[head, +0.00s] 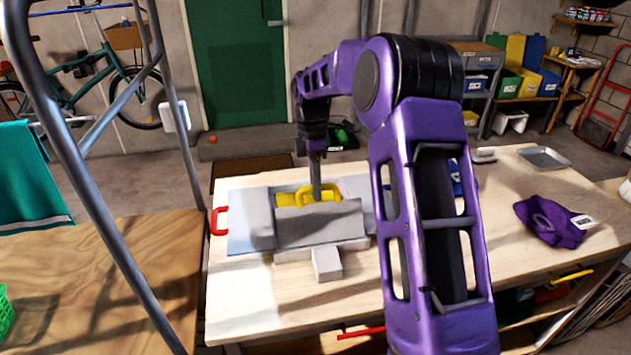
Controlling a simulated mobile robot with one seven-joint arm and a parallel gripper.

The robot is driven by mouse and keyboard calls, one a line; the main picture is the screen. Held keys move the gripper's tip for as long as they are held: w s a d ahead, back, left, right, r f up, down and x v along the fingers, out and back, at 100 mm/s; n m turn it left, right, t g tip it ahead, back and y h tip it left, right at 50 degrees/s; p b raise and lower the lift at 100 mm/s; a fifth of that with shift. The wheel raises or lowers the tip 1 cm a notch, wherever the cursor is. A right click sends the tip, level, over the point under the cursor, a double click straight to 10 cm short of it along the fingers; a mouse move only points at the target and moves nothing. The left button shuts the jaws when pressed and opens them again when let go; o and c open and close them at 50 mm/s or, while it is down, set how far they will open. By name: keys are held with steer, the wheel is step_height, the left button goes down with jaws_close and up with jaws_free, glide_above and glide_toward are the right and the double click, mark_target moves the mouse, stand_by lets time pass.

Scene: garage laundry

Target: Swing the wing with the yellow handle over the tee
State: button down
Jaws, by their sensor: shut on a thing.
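The yellow handle (331,190) is at the far side of the folding board on the workbench. My gripper (317,193) reaches down from above and is shut on the yellow handle. I cannot tell how far the yellow wing is tilted. A pale blue panel (240,238) with a red handle (219,221) lies flat at the left. A blue handle (456,187) shows partly behind my arm.
The wooden workbench (250,303) is clear in front of the board. A purple cloth with a white tag (548,220) and a metal tray (543,158) lie at the right. A grey metal frame (92,200) stands at the left. My arm hides the board's right side.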

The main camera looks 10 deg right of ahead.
steer(key=shift+w+f, duration=0.25)
steer(key=shift+w, duration=0.2)
steer(key=c, duration=1)
jaws_free()
steer(key=shift+r, duration=0.1)
steer(key=shift+c, duration=0.2)
steer(key=shift+r, duration=0.1)
steer(key=v, duration=1.7)
steer(key=shift+r, duration=0.1)
